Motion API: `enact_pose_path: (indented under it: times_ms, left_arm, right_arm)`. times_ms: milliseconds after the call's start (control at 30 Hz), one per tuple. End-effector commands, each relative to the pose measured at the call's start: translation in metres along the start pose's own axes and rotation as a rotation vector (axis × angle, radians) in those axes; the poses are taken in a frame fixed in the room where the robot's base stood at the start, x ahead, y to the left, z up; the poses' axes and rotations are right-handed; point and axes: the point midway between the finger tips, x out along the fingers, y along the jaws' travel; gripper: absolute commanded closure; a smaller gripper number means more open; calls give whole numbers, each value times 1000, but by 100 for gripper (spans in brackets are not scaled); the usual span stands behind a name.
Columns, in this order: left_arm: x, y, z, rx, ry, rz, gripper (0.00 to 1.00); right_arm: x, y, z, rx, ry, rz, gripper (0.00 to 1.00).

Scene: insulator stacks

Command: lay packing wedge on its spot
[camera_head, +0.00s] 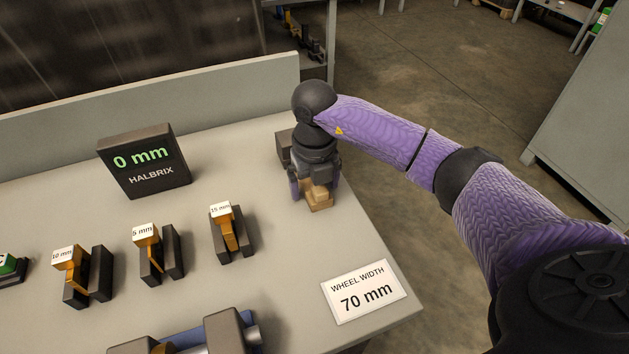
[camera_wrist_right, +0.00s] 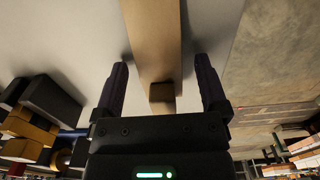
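The packing wedge, a light wooden piece with a small raised block on it (camera_head: 320,198), is by the table's right edge. In the right wrist view the wood (camera_wrist_right: 152,45) runs between my right fingers. My right gripper (camera_head: 315,187) points down over it, one finger on each side. In the right wrist view my right gripper (camera_wrist_right: 160,85) is open, with gaps between the fingers and the wood. Part of the wedge is hidden under the gripper in the head view. I cannot tell which place is its spot. My left gripper is not in view.
Orange gauge pieces labelled 10 mm (camera_head: 70,264), 5 mm (camera_head: 149,256) and 15 mm (camera_head: 226,229) stand in dark holders. A display (camera_head: 145,163) reads 0 mm. A sign (camera_head: 365,292) reads wheel width 70 mm. A dark block (camera_head: 283,146) stands behind my gripper.

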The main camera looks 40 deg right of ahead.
Motion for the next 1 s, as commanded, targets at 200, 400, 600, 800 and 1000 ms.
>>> enact_pose_path:
  times_ms: [200,400,600,800,1000]
  left_arm:
    - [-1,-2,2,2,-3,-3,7]
    - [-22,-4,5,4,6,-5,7]
    - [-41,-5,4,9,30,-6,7]
    - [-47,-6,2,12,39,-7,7]
    - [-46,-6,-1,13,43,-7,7]
  right_arm:
    - [-2,0,0,0,0,0,7]
    - [-49,0,1,1,-7,2,7]
    - [-102,0,0,1,-5,1,7]
    - [-123,0,0,1,-2,0,7]
    - [-123,0,0,1,0,0,7]
